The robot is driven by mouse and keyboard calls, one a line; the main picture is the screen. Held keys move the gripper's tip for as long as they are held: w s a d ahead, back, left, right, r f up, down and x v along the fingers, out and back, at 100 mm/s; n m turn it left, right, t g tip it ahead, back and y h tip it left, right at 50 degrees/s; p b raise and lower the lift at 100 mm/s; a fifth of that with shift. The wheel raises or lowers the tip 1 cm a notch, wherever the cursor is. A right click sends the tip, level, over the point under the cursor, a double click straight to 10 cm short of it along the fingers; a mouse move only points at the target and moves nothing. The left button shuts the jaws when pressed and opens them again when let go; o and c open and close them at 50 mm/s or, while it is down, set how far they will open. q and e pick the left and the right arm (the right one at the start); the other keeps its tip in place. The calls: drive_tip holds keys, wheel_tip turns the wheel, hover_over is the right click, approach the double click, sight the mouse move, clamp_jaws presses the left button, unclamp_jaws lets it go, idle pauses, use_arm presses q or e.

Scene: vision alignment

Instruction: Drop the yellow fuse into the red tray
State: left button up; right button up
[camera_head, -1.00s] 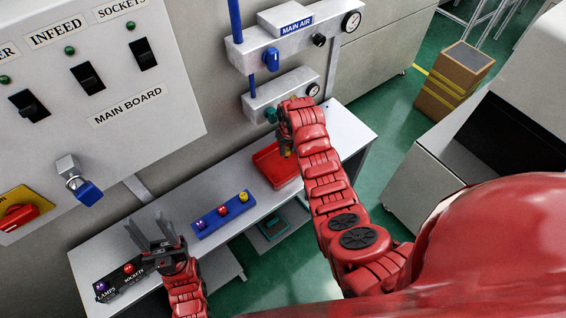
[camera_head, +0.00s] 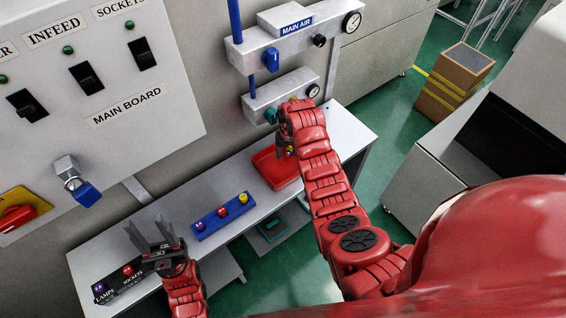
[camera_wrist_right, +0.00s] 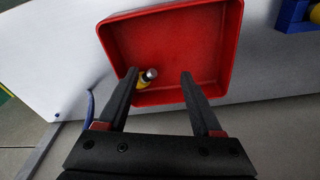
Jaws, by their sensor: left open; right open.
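The red tray (camera_head: 270,172) sits on the bench and fills the upper middle of the right wrist view (camera_wrist_right: 205,25). A yellow fuse with a silver cap (camera_wrist_right: 144,80) shows over the tray's near side, beside the left finger. I cannot tell whether it touches the finger or lies on the tray floor. My right gripper (camera_wrist_right: 159,73) is open, its fingers apart over the tray's near edge; the arm partly hides it in the head view (camera_head: 285,150). My left gripper (camera_head: 147,222) is open and empty over the bench's left part.
A blue rack (camera_head: 211,226) with purple, red and yellow pieces stands left of the tray. A black holder (camera_head: 128,284) labelled lamps and sockets stands at the bench's left end. The main board (camera_head: 110,95) and air unit (camera_head: 290,45) are on the wall behind.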

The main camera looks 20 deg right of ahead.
wheel_tip(320, 180, up, 17)
drive_tip(key=s+p, duration=0.2)
drive_tip(key=p, duration=0.3)
drive_tip(key=shift+s+d+f+p, duration=0.15)
drive_tip(key=shift+s+f+p, duration=0.1)
drive_tip(key=shift+p, duration=0.15)
